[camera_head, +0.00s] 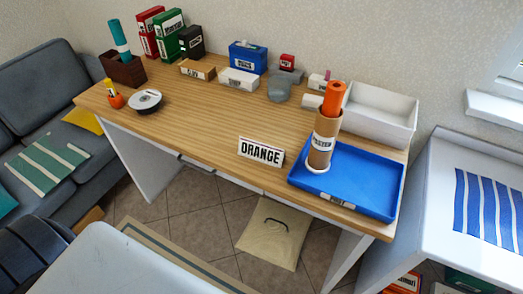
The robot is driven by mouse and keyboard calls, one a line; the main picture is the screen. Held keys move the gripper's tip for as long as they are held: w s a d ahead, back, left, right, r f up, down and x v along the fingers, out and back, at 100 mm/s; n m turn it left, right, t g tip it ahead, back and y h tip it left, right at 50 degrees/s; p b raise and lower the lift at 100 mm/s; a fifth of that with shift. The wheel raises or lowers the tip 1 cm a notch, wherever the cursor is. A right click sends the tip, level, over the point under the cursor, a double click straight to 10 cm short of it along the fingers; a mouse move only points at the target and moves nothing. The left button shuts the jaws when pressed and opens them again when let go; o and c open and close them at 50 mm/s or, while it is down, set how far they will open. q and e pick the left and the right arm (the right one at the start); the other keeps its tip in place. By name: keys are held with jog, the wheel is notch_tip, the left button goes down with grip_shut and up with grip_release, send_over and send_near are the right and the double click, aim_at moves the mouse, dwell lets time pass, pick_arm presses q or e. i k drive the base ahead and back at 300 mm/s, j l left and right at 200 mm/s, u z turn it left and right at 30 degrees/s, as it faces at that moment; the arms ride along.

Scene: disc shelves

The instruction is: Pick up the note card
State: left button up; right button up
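A white note card (261,152) with the black word ORANGE stands tilted near the front edge of the wooden desk (205,110). It is left of the blue tray (355,190), with a small gap between them. Nothing is touching the card from above. Neither of my grippers shows in the head view.
A brown tube (321,142) holding an orange roll (333,98) stands upright on the blue tray. A white bin (380,115) is behind it. Boxes and binders line the back. The desk's middle is clear.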

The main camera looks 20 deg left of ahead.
aim_at(267, 155)
jog(key=j+z, duration=0.1)
jog(key=j, duration=1.35)
jog(key=k, duration=0.05)
